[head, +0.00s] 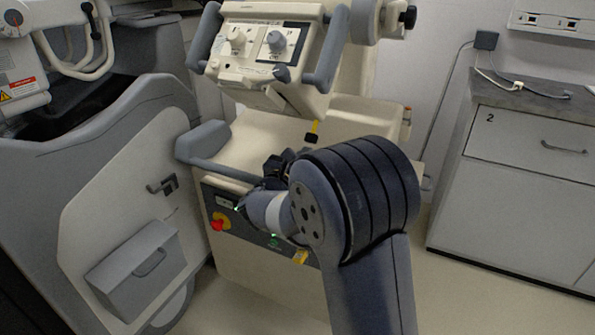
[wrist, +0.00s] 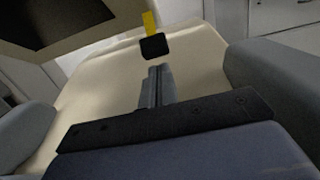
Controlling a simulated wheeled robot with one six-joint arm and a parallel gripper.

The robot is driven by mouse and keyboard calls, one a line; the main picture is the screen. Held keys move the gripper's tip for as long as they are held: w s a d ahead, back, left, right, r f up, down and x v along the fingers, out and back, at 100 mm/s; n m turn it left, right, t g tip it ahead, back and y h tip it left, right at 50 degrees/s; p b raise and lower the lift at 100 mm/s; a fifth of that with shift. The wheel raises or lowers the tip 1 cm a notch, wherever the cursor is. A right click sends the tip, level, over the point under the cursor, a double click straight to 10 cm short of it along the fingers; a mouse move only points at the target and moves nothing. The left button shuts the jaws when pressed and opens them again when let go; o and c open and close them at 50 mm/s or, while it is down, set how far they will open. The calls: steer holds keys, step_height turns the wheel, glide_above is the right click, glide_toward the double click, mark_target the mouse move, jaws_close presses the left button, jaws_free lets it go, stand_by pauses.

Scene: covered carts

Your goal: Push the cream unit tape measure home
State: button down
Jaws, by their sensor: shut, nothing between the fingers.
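The cream unit (head: 262,143) stands in the middle of the head view. Its tape measure shows as a yellow strip with a black end (head: 313,134) on the upper body, below the control panel. In the wrist view the black end (wrist: 153,46) hangs below the yellow strip (wrist: 150,23), just beyond my fingertips. My gripper (wrist: 157,72) is shut and empty, its fingers pointing toward the black end. A small gap seems to show between them. In the head view my gripper (head: 276,166) is partly hidden by my wrist.
Grey padded handles (wrist: 272,70) flank the cream surface. The control panel (head: 262,50) overhangs above. A grey covered cart (head: 110,150) stands left, and a grey drawer cabinet (head: 530,150) stands right. A red button (head: 218,223) sits on the unit's lower front.

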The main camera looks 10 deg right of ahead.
mark_target(309, 138)
steer(key=shift+w+d+r, duration=0.15)
steer(key=shift+r, duration=0.1)
steer(key=shift+w+d+r+p, duration=0.35)
steer(key=shift+w+r+p, duration=0.15)
steer(key=shift+r, duration=0.2)
steer(key=shift+w+d+r+p, duration=0.3)
steer(key=shift+w+r+p, duration=0.15)
steer(key=shift+r, duration=0.2)
steer(key=shift+f, duration=0.15)
